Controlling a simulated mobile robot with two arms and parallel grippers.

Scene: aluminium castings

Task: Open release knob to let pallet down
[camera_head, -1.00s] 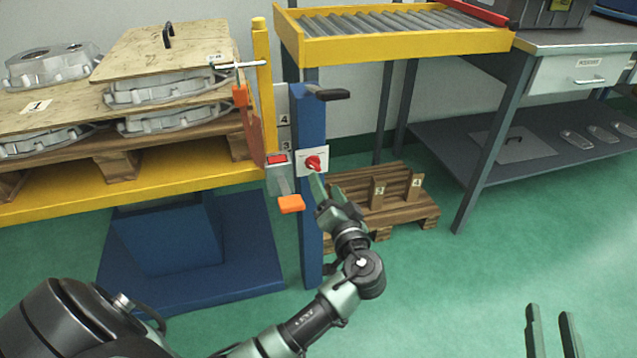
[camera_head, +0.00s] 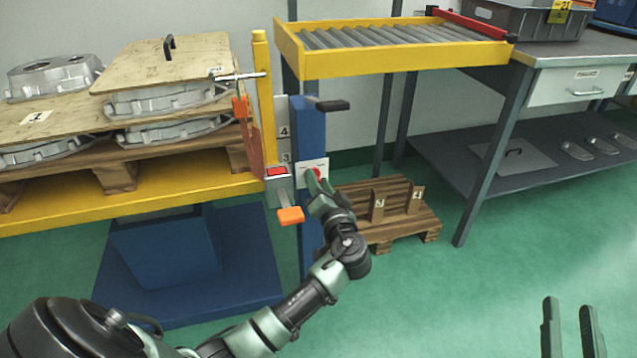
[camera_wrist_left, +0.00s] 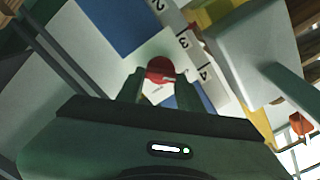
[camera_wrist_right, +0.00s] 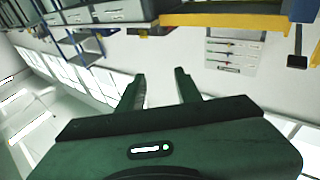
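The red release knob (camera_head: 317,173) sits on a white plate (camera_head: 305,172) on the blue post (camera_head: 309,130). My left gripper (camera_head: 315,181) is at the knob and partly hides it in the head view. In the left wrist view the knob (camera_wrist_left: 160,68) shows between the spread fingertips of the left gripper (camera_wrist_left: 161,76); I cannot tell whether they touch it. The loaded wooden pallet (camera_head: 116,176) rests on the yellow platform (camera_head: 135,203). My right gripper (camera_head: 570,318) is open and empty at lower right; it also shows in its wrist view (camera_wrist_right: 163,78).
A black handle (camera_head: 333,105) juts out above the knob. A low wooden pallet (camera_head: 385,229) lies behind at right. The green floor at right is clear.

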